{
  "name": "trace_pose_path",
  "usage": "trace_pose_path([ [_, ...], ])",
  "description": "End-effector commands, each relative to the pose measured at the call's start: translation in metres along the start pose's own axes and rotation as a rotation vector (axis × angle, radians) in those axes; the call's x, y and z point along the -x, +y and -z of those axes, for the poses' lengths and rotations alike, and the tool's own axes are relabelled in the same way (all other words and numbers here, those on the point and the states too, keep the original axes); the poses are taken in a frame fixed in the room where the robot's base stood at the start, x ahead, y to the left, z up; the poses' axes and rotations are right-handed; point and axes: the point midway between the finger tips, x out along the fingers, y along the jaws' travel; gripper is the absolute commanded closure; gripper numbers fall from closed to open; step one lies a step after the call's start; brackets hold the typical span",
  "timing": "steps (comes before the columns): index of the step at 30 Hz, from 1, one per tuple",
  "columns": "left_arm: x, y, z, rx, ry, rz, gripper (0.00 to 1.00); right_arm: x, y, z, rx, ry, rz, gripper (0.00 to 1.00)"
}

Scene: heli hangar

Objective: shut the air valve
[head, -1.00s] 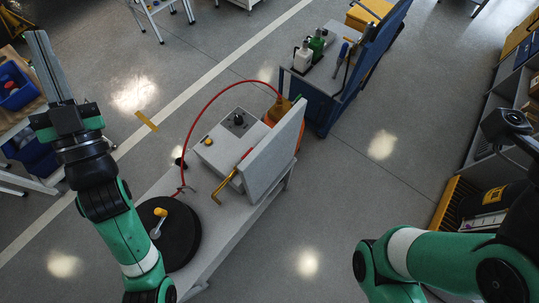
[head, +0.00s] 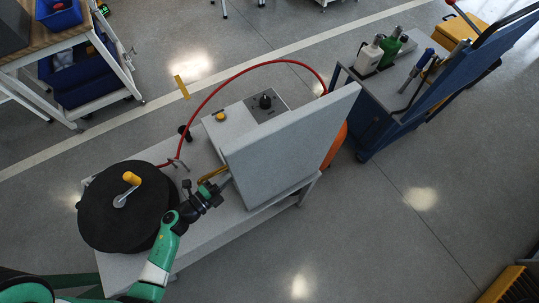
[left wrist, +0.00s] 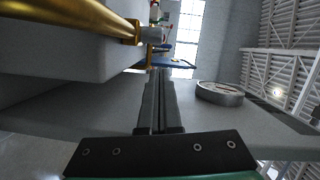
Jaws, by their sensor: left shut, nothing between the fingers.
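The gold air pipe (head: 213,174) sticks out at the near-left edge of the upright grey panel (head: 290,130) on the bench. The red part seen on it earlier is now hidden by the panel in the head view. In the left wrist view the gold pipe (left wrist: 85,15) runs along the top left to a grey fitting (left wrist: 151,35). My left gripper (head: 224,181) is at the panel's left edge, close to the pipe. In the left wrist view its fingers (left wrist: 158,76) are together and empty, below the fitting. I cannot tell whether they touch anything. My right gripper is out of view.
A black reel (head: 110,215) with a yellow crank knob sits at the bench's left end, with a red hose (head: 215,90) arching from it. A grey control box (head: 245,112) stands behind the panel. A blue cart (head: 375,130) with bottles is at the right. A grey ring (left wrist: 219,93) is right of my fingers.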

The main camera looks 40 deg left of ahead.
Motion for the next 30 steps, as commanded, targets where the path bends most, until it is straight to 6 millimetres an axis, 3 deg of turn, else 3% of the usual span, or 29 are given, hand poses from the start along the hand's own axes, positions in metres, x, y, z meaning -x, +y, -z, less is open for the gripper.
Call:
trace_pose_path([
  [13, -0.009, 0.001, 0.000, -0.002, 0.004, 0.000, 1.00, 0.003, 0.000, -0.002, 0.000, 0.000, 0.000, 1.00],
  [24, -0.076, 0.001, 0.001, -0.002, 0.004, 0.002, 1.00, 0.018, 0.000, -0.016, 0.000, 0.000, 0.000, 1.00],
  [30, -0.097, 0.000, 0.000, 0.000, 0.001, 0.001, 1.00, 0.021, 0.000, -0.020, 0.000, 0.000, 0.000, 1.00],
])
